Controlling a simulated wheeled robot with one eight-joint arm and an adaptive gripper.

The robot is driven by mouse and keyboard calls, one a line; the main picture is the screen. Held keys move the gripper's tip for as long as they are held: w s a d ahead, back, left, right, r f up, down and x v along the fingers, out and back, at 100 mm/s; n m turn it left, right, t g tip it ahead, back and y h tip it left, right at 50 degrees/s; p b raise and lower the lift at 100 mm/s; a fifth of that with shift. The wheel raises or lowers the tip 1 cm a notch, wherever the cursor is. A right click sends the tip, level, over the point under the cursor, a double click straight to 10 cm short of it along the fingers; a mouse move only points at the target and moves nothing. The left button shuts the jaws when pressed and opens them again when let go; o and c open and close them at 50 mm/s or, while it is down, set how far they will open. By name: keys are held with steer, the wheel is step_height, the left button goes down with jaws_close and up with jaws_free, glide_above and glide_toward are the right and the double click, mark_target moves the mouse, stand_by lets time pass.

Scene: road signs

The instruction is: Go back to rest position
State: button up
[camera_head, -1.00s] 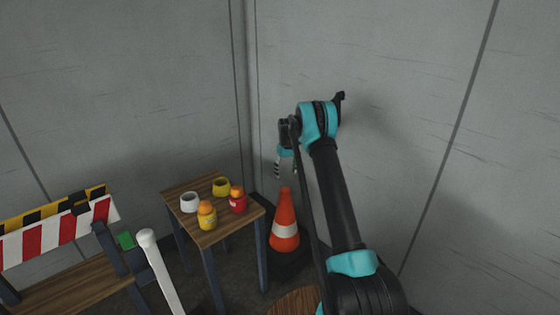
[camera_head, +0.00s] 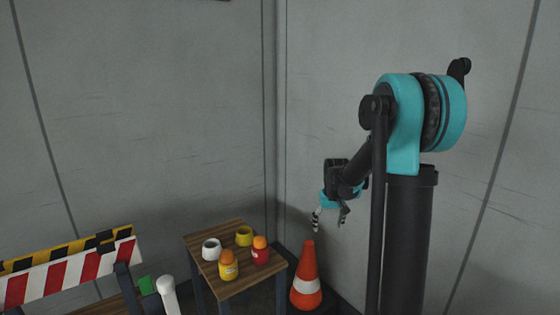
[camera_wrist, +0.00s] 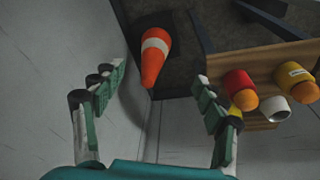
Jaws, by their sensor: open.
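My gripper (camera_head: 328,221) hangs in the air in the head view, up and to the right of the small wooden table, with its fingers pointing down. In the wrist view my gripper (camera_wrist: 160,92) has its two fingers spread wide apart with nothing between them. My arm rises at the right of the head view, bent at a teal joint.
An orange and white traffic cone (camera_head: 308,277) stands beside the wooden table (camera_head: 240,288). On the table are a white cup (camera_head: 211,249), a yellow cup (camera_head: 244,236), a yellow bottle (camera_head: 228,267) and a red bottle (camera_head: 260,253). A striped barrier (camera_head: 75,273) is at left. Grey walls stand behind.

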steer(key=s+f+m+t, duration=0.1)
steer(key=s+f, duration=0.1)
steer(key=s, duration=1.2)
steer(key=s+d+f+m, duration=0.1)
steer(key=s+f, duration=0.1)
steer(key=s, duration=1.3)
steer(key=shift+f+t, duration=0.35)
steer(key=shift+t, duration=0.05)
steer(key=shift+w+d, duration=0.1)
